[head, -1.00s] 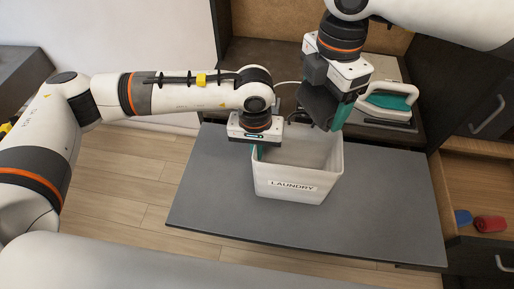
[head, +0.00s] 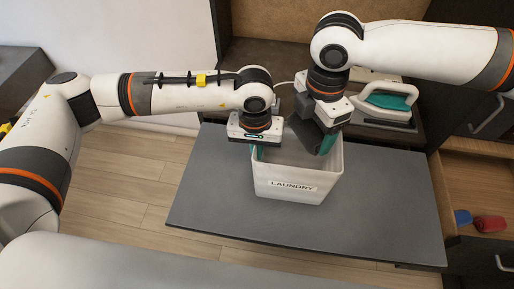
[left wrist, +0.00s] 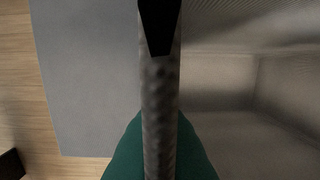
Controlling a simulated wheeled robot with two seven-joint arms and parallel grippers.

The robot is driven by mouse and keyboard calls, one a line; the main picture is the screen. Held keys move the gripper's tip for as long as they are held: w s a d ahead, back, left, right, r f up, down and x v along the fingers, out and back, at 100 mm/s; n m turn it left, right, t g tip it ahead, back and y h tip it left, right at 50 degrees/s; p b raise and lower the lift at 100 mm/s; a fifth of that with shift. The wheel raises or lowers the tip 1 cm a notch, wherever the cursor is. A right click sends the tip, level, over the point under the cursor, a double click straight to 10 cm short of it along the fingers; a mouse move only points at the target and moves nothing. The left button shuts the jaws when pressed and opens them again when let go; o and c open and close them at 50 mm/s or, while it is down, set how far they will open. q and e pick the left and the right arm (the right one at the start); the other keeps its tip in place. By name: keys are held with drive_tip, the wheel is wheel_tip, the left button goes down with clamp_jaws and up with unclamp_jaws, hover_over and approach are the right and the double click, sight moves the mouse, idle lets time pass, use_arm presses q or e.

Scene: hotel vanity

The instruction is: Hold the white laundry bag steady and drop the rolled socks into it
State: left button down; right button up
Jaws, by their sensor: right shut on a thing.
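The white laundry bag (head: 292,183), box-shaped and labelled LAUNDRY, stands upright and open on the grey surface. My left gripper (head: 256,152) is at its left rim. In the left wrist view the gripper's green fingers (left wrist: 160,155) are on both sides of the bag's wall (left wrist: 160,110), pressed close to it. My right gripper (head: 316,144) points down into the bag's mouth at the back right, its dark and green fingers partly below the rim. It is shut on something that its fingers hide. I cannot make out the rolled socks clearly.
A white and teal iron-like appliance (head: 388,102) stands on the dark shelf behind right. An open drawer (head: 450,186) at the right holds a red item (head: 490,223) and a blue item (head: 463,217). The grey surface (head: 225,205) around the bag is clear.

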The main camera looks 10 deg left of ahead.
drive_tip(key=o, duration=1)
wheel_tip(320, 180, up, 12)
idle(0.4)
use_arm(q)
drive_tip(key=c, duration=1.6)
unclamp_jaws()
drive_tip(key=shift+o, duration=0.2)
